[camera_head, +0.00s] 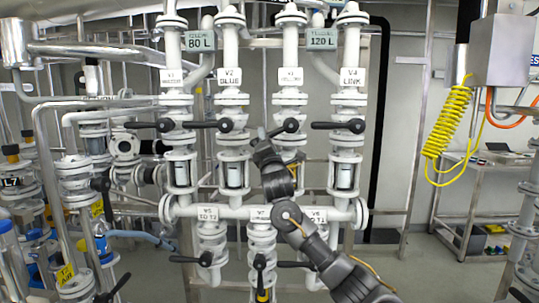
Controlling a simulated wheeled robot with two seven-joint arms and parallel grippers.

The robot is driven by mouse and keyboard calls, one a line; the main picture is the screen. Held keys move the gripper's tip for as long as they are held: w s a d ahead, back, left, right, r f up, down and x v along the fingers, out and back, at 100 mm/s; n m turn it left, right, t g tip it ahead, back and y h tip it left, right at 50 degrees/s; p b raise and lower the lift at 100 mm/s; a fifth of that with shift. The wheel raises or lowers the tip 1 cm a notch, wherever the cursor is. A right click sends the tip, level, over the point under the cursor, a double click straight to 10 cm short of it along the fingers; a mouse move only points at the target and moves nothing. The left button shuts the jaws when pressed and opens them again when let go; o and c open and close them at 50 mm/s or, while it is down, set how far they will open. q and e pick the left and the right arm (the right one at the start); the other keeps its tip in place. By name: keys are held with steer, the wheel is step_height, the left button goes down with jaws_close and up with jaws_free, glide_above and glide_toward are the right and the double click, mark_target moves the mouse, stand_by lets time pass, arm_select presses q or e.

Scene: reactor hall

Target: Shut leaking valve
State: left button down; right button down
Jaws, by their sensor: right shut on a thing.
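A white pipe rack holds a top row of valves labelled V1 (171,78), V2 (230,79), V3 (291,76) and V4 (350,77). Each has a black lever. The levers of V1 (145,125), V2 (205,124) and V4 (335,125) lie crosswise. My right gripper (267,136) is at the end of the V3 lever (288,127), which slants slightly down to the left, and is shut on it. My right arm hides part of the pipe below V3. Below, the V7 lever (260,270) points down. No leak is clearly visible. My left gripper is out of view.
Signs reading 80 L (200,41) and 120 L (321,39) hang above. More pipework stands close at left. A grey box (499,50) with a coiled yellow hose (447,122) and a metal cart (478,185) are at right.

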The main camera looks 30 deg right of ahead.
steer(key=r+m+h, duration=0.2)
steer(key=m, duration=0.1)
steer(key=shift+w+a, duration=0.1)
steer(key=shift+a, duration=0.2)
steer(key=m+h, duration=0.1)
steer(key=r+m+g+h, duration=0.1)
steer(key=shift+a+m, duration=0.1)
steer(key=shift+m, duration=0.2)
steer(key=shift+r+m+h, duration=0.25)
steer(key=shift+m+h, duration=0.05)
steer(key=shift+m, duration=0.2)
steer(key=shift+w+r+m+g+h+p, duration=0.1)
steer(key=shift+r+m+g+h+p, duration=0.35)
steer(key=shift+m+h, duration=0.65)
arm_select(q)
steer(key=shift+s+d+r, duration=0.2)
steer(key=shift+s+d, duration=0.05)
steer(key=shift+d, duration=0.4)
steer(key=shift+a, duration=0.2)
arm_select(e)
steer(key=shift+r+m, duration=0.1)
steer(key=shift+m, duration=0.2)
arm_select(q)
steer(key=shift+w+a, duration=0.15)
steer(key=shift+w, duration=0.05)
arm_select(e)
steer(key=c, duration=1.3)
jaws_free()
steer(key=shift+g, duration=0.25)
steer(key=shift+c, duration=0.2)
